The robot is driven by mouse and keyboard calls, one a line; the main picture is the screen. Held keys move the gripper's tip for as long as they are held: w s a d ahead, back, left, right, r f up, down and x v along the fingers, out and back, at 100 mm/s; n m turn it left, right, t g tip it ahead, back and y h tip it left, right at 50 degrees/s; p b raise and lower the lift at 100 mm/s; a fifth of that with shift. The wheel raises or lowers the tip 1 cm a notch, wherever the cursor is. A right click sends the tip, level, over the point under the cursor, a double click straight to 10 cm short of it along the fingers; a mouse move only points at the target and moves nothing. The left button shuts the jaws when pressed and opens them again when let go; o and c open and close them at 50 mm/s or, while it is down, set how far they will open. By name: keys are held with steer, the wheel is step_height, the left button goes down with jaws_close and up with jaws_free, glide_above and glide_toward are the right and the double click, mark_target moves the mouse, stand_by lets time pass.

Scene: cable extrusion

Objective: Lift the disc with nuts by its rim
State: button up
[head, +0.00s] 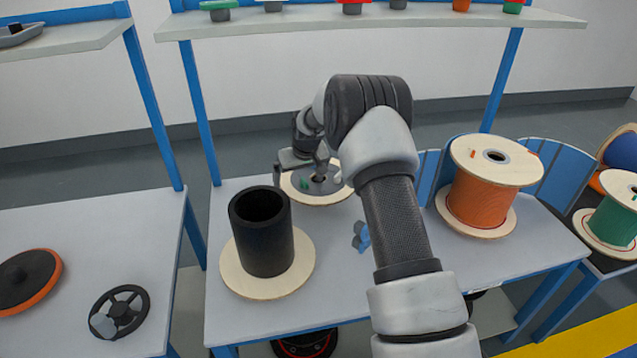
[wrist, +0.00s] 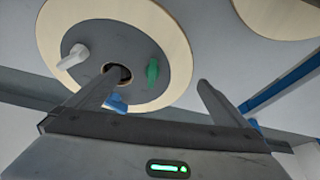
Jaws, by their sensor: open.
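The disc with nuts (head: 325,198) lies flat at the back middle of the table. It is a pale wooden disc with a grey centre plate, a central hole, and white, green and blue nuts. In the wrist view the disc (wrist: 184,50) fills the upper left. My gripper (head: 299,160) is open and empty at the disc's far left side in the head view, partly hidden by my arm. In the wrist view its fingers (wrist: 160,82) are spread; the left one overlaps the disc near the hole, the right one shows outside the rim. I cannot tell the height gap.
A black cylinder on a wooden disc (head: 262,235) stands at the front left of the table. An orange spool (head: 485,190) stands at the right. Small blue parts (head: 361,237) lie between them. A shelf (head: 370,22) crosses behind.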

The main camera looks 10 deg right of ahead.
steer(key=shift+c, duration=0.4)
steer(key=c, duration=1.3)
